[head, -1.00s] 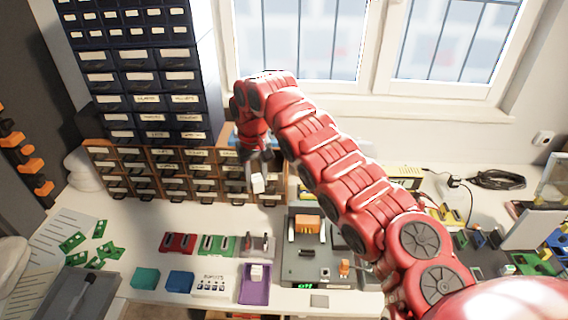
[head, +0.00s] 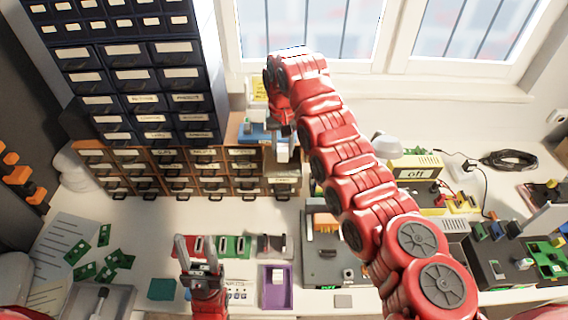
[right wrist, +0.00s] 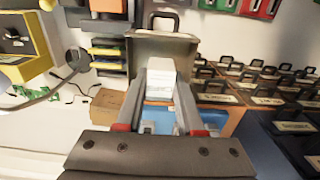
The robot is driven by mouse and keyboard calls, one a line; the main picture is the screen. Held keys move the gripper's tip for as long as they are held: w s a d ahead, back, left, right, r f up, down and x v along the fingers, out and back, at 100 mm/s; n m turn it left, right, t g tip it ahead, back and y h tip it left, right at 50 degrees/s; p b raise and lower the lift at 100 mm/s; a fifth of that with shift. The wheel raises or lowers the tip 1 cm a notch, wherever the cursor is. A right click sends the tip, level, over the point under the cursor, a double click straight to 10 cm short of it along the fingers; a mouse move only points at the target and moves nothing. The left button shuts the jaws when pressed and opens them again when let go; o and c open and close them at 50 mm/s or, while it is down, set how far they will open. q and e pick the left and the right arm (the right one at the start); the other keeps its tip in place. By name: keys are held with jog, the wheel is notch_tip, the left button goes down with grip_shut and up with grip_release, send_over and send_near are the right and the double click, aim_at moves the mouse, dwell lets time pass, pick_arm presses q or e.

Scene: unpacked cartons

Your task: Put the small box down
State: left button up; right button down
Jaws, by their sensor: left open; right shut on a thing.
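The small box (right wrist: 161,80) is white and sits between the two fingers of my right gripper (right wrist: 163,98) in the right wrist view. In the head view my right gripper (head: 284,143) is shut on the box (head: 284,155), near the right end of the low brown drawer cabinet (head: 222,187). A blue thing (head: 255,133) shows just behind it at the cabinet's top. I cannot tell whether the box touches anything below. My left gripper (head: 197,246) is open and empty, above the front of the bench.
A tall dark drawer cabinet (head: 140,75) stands behind on the left. A purple tray (head: 267,298), a grey device (head: 345,265) and green boards (head: 85,272) lie on the bench. A yellow device (head: 418,167) stands right of my right arm. The bench before the brown drawers is partly clear.

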aim_at(282, 158)
notch_tip(282, 158, down, 4)
jog(key=shift+w+a+f+p, duration=0.1)
jog(key=shift+w+f+p, duration=0.05)
jog(key=shift+p, duration=0.8)
notch_tip(282, 158, down, 4)
jog(key=shift+p, duration=0.85)
jog(key=shift+f, duration=0.3)
jog(key=c, duration=0.5)
grip_release()
